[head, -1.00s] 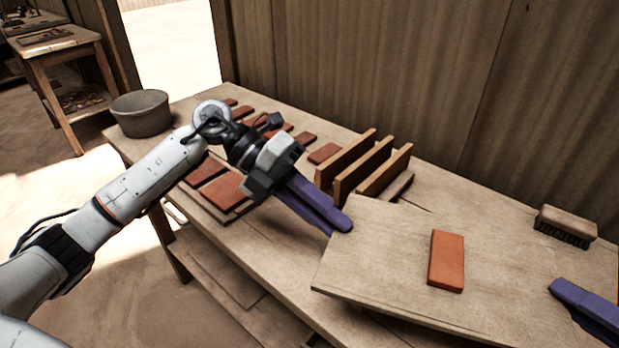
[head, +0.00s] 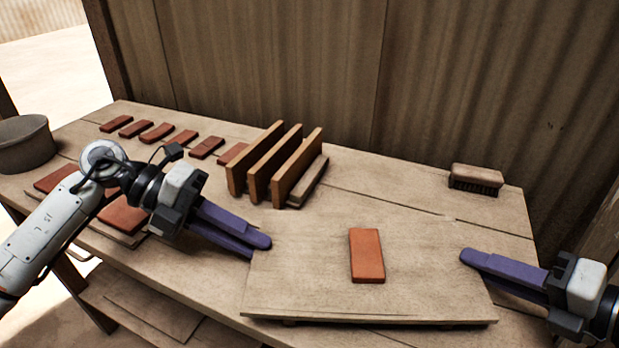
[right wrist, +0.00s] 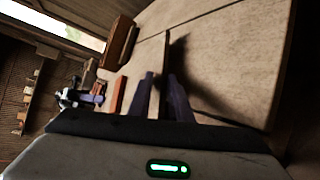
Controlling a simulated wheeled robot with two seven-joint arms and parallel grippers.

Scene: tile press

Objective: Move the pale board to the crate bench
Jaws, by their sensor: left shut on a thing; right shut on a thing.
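The pale board (head: 310,285) is held between my two grippers in the head view, with one red tile (head: 366,256) lying flat on it. My left gripper (head: 257,246) is shut on the board's left edge. My right gripper (head: 470,260) is shut on its right edge. In the right wrist view the board (right wrist: 167,50) shows edge-on between the right fingers (right wrist: 160,82), its shadow on the bench top beside it. The board looks raised a little above the bench. The lower fingers are partly hidden. I cannot identify the crate bench in these views.
The workbench (head: 420,198) carries an upright wooden rack (head: 272,165) behind the board and a brush (head: 476,179) at the back right. Several red tiles (head: 157,132) lie at the left. A grey bucket (head: 25,145) stands at the far left. A corrugated wall (head: 300,60) closes the back.

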